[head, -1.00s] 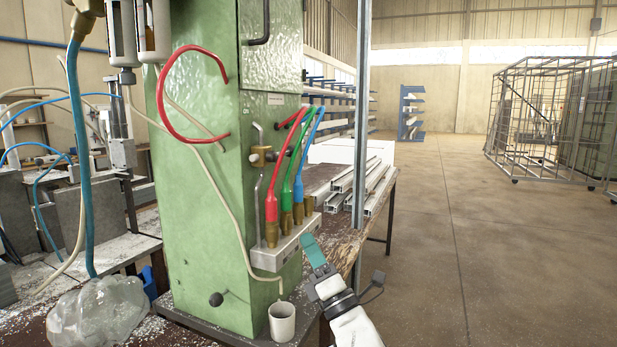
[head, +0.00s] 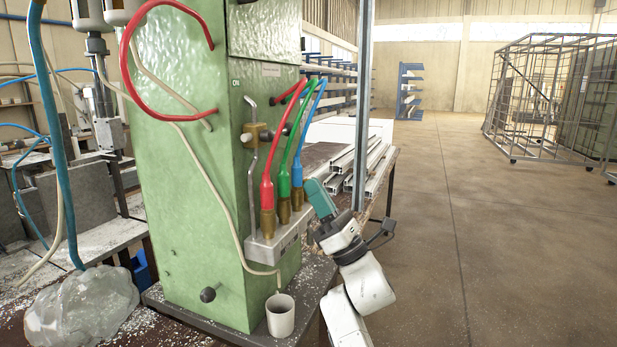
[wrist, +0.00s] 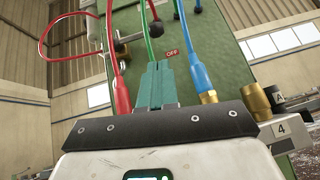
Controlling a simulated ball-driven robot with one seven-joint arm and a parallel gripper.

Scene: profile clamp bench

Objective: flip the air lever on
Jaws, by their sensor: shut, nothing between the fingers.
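A brass valve (head: 257,132) with a dark round knob sits on the side of the green machine column (head: 190,190). A thin grey rod (head: 252,180) runs down from it towards the hose block; I cannot tell which part is the air lever's handle. In the wrist view, a red OFF label (wrist: 172,54) shows on the green face, just beyond my fingertips, near dark round knobs (wrist: 155,29). My gripper (head: 308,183) has teal fingers, shut and empty, beside the blue hose's fitting. In the wrist view my gripper (wrist: 158,65) covers the lower green hose.
Red (head: 269,175), green (head: 285,170) and blue (head: 299,165) hoses rise from a grey block (head: 272,247). A white cup (head: 281,314) stands at the column's foot. Aluminium profiles (head: 350,160) lie on the bench behind. Open floor is on the right.

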